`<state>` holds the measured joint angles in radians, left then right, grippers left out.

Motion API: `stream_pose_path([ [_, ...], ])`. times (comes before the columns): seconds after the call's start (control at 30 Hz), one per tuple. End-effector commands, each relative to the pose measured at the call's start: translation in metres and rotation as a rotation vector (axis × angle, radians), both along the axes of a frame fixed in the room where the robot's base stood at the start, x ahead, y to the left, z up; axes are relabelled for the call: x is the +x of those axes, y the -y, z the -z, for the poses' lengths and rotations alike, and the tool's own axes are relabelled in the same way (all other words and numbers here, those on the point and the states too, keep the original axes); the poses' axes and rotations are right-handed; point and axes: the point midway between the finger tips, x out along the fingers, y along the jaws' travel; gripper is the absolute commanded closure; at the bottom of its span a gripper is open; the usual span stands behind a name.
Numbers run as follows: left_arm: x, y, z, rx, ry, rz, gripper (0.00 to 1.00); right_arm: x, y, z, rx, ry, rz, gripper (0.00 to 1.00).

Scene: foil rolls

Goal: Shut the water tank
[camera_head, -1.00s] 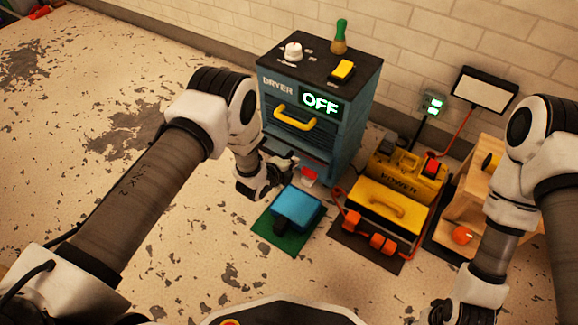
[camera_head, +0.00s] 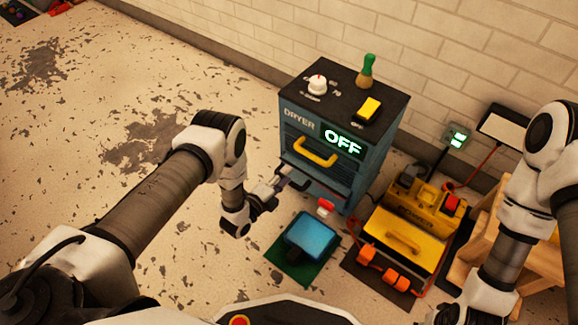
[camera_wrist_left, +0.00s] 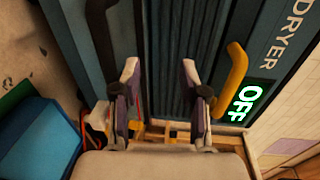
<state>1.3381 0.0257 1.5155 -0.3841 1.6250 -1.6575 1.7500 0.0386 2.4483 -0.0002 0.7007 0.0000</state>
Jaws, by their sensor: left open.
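The blue-grey dryer (camera_head: 335,130) stands by the wall with its display reading OFF. Low on its front, below the yellow handle (camera_head: 315,152), is a dark handle (camera_head: 297,182), which also shows in the left wrist view (camera_wrist_left: 101,35). I take this lower part to be the water tank; I cannot tell how far out it stands. My left gripper (camera_head: 280,183) is open in front of the dryer's lower front. In the left wrist view its two fingers (camera_wrist_left: 160,75) are apart with nothing between them. My right gripper (camera_head: 445,316) is mostly cut off at the bottom edge.
A blue box (camera_head: 313,237) sits on a green mat (camera_head: 284,268) before the dryer, near a small red piece (camera_head: 325,207). To the right are a yellow power unit (camera_head: 405,238) and a wooden stand (camera_head: 485,240). The floor at left is clear.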

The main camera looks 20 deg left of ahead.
Motion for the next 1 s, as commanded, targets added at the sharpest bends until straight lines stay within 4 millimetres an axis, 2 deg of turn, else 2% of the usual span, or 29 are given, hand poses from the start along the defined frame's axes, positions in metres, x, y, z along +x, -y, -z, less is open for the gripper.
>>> stream_pose_path([
  [0.03,-0.018,-0.006,0.022,0.002,-0.035,-0.008,0.57,-0.001,0.000,-0.003,0.000,-0.002,0.001,0.60],
  [0.1,-0.038,-0.011,0.042,0.006,-0.076,-0.015,0.57,-0.001,0.000,-0.004,0.000,-0.002,0.002,0.60],
  [0.2,-0.045,-0.011,0.055,0.006,-0.097,-0.016,0.57,-0.001,0.000,-0.001,0.000,-0.003,0.002,0.60],
  [0.27,-0.039,-0.008,0.058,0.007,-0.096,-0.015,0.57,-0.001,0.000,0.004,0.000,-0.003,0.002,0.60],
  [0.6,0.016,0.012,0.071,0.007,-0.096,-0.015,0.57,-0.001,0.000,0.037,0.000,-0.002,0.002,0.60],
  [0.7,0.023,0.014,0.071,0.007,-0.100,-0.016,0.57,-0.001,0.000,0.038,0.000,-0.002,0.003,0.60],
  [0.9,0.024,0.014,0.069,0.006,-0.100,-0.016,0.57,-0.001,0.000,0.037,0.000,-0.001,0.003,0.60],
  [0.93,0.024,0.014,0.069,0.006,-0.100,-0.016,0.60,-0.001,0.000,0.037,0.000,-0.001,0.003,0.60],
  [1.0,0.024,0.014,0.069,0.007,-0.100,-0.016,0.85,-0.001,0.000,0.037,0.000,-0.001,0.003,0.60],
])
